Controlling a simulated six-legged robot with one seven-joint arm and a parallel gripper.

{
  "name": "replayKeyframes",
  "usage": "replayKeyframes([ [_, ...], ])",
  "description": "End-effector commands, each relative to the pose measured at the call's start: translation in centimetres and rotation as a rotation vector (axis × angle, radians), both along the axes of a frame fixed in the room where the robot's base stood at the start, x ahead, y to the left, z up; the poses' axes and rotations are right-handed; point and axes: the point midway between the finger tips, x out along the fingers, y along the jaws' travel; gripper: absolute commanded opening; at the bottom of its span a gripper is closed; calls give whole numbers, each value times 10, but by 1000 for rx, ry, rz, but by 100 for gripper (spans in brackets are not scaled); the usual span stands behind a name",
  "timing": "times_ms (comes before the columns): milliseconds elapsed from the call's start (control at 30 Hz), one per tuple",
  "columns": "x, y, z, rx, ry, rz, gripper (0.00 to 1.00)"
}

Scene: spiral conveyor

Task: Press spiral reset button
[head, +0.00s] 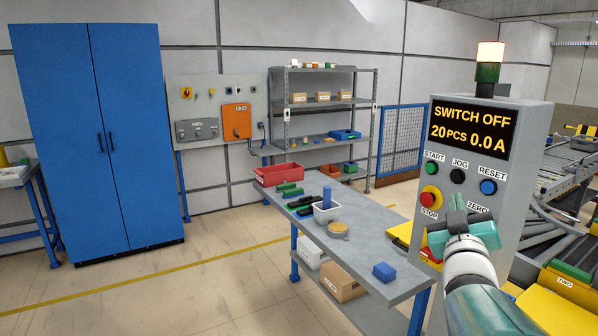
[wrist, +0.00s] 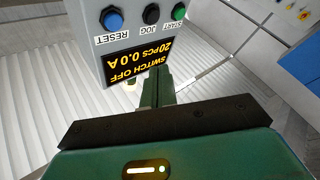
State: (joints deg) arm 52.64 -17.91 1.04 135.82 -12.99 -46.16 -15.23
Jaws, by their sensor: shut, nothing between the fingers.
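The grey control box (head: 510,210) stands at the right in the head view. Its blue RESET button (head: 488,187) sits at the right end of the top button row, with its label above it. The RESET button also shows in the wrist view (wrist: 112,19), upside down at the upper left. The display (head: 472,129) reads SWITCH OFF, 20 PCS, 0.0 A. My gripper (head: 457,205) is shut and empty in front of the box, below and left of RESET in the head view. In the wrist view its fingers (wrist: 155,88) overlap the display's edge. I see no contact with RESET.
The green START button (head: 434,168), black JOG button (head: 457,176) and red STOP button (head: 430,196) are close by. The lamp (head: 490,57) on top is lit. A grey table (head: 375,245) with bins stands left of the box. Conveyor rollers (head: 560,180) lie behind it.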

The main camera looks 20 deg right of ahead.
Motion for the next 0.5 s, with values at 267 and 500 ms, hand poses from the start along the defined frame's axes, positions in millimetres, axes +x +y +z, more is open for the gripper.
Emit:
replayKeyframes([
  [267,3,-28,-1,1,2,0,0],
  [500,5,-60,-1,1,2,2,0],
])
